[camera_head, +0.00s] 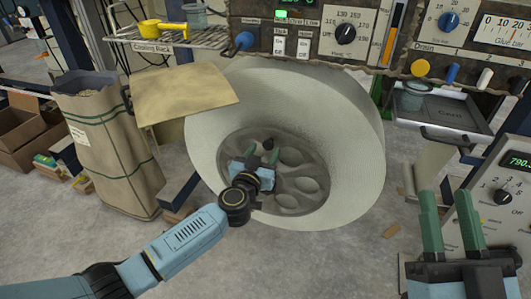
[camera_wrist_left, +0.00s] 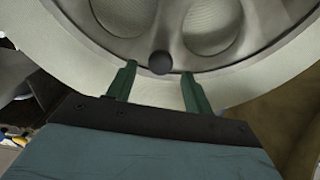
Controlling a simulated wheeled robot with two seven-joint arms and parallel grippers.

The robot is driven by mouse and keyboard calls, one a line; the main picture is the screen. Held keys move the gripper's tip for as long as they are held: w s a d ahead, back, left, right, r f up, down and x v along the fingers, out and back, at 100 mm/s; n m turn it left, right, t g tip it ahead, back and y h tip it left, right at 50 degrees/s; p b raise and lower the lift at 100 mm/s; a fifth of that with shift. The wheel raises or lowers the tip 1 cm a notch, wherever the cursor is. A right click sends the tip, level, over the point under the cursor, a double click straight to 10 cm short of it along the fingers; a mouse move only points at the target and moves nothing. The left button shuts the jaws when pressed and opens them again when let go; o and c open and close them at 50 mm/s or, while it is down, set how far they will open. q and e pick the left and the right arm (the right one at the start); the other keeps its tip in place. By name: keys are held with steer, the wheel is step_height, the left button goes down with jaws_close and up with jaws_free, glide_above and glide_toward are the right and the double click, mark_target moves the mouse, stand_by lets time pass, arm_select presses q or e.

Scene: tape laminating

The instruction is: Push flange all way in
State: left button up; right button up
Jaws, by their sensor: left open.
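The flange (camera_head: 312,168) is a grey disc with oval openings, set in the face of a large pale roll (camera_head: 355,120) in the middle of the head view. My left gripper (camera_head: 262,154) is in front of the flange, with its fingers pointing at it. In the left wrist view its green fingers are apart, and a dark round knob (camera_wrist_left: 160,62) shows between their tips. Whether the fingers touch the flange (camera_wrist_left: 232,60) cannot be told. My right gripper (camera_head: 453,200) is at the lower right with its fingers apart and nothing between them.
A tan board (camera_head: 182,93) and a paper sack (camera_head: 110,150) stand left of the roll. A cooling rack (camera_head: 170,38) is above them. A control panel with dials (camera_head: 345,33) runs above the roll. A grey box with a readout (camera_head: 500,195) stands at the right.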

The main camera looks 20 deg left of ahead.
arm_select(q)
steer(key=shift+w+b, duration=0.4)
steer(key=shift+w, duration=0.55)
arm_select(e)
steer(key=shift+s+d+r+t, duration=0.15)
steer(key=shift+s+r+t, duration=0.35)
steer(key=shift+t, duration=0.3)
arm_select(q)
jaws_close()
